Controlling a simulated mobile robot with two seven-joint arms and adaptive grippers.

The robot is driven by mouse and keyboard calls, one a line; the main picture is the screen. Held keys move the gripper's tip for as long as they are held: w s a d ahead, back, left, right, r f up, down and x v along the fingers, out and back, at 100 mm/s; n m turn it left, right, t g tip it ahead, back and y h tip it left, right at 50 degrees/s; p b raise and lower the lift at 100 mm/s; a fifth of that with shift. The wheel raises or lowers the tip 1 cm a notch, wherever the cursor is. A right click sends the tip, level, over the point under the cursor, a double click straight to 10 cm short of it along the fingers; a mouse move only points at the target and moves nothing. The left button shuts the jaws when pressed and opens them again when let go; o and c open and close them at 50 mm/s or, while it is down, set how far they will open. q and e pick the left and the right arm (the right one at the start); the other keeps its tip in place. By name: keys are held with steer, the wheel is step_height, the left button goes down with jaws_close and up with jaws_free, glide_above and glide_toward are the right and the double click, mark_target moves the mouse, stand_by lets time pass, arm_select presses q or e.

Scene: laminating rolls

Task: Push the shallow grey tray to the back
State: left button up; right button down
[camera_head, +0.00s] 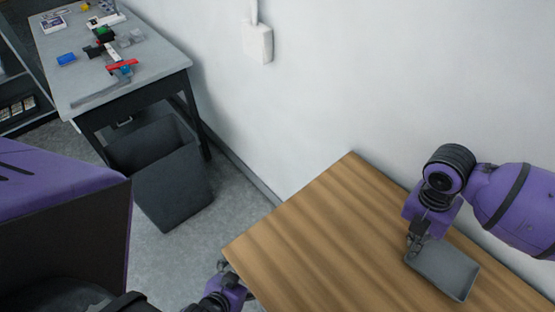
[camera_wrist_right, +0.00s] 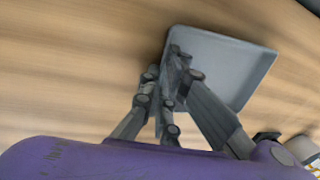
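The shallow grey tray (camera_head: 450,272) lies on the wooden table at the right of the head view. It also shows in the right wrist view (camera_wrist_right: 235,65). My right gripper (camera_head: 413,247) points down at the tray's left end. In the wrist view its fingertips (camera_wrist_right: 177,58) come together and overlap the tray's near-left edge. They look shut with nothing clearly between them. I cannot tell whether they touch the tray. My left gripper (camera_head: 236,277) shows only partly, low by the table's left edge, and its fingers are unclear.
The wooden table (camera_head: 320,230) is bare left of the tray and borders the white wall (camera_head: 350,80). A dark bin (camera_head: 165,175) stands on the floor beside a grey table (camera_head: 115,75) with several small items. A partly cut-off object (camera_wrist_right: 300,148) shows in the wrist view's lower right corner.

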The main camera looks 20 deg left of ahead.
arm_select(q)
steer(key=shift+w, duration=0.15)
steer(key=shift+d, duration=0.1)
arm_select(e)
steer(key=c, duration=1.9)
jaws_free()
